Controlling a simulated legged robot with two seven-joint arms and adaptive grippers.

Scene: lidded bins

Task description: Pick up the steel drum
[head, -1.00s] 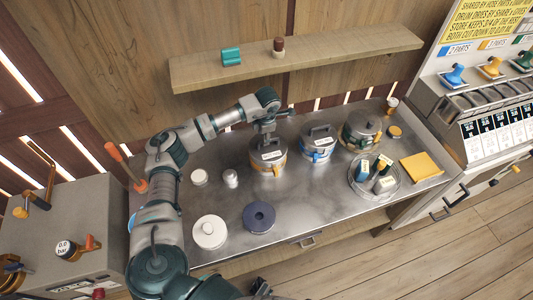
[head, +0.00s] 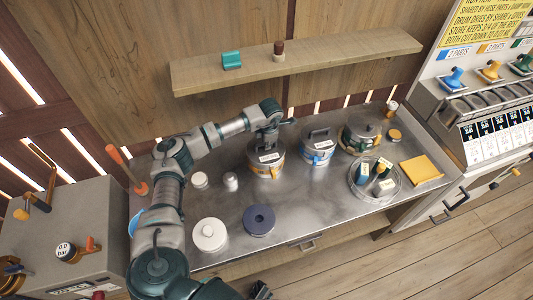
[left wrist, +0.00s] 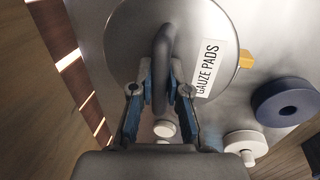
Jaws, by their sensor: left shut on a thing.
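Three lidded steel drums stand in a row on the metal bench. The nearest drum (head: 266,170) has orange-yellow fittings and a white label on its lid. My left gripper (head: 266,143) is above it, shut on the lid's handle. In the left wrist view, the fingers (left wrist: 162,78) close around the dark loop handle (left wrist: 164,42) of the round lid (left wrist: 125,40). Its label reads "GAUZE PADS". The drum appears to stand on the bench. A dark part at the bottom edge of the head view may be my right gripper (head: 261,291); its jaws cannot be made out.
A blue-fitted drum (head: 318,152) stands close on the right, then a wider drum (head: 361,137). A glass dish (head: 397,184) holds small items. A white lid (head: 209,236), a dark blue disc (head: 259,220) and small white pieces lie in front. A shelf (head: 350,52) hangs behind.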

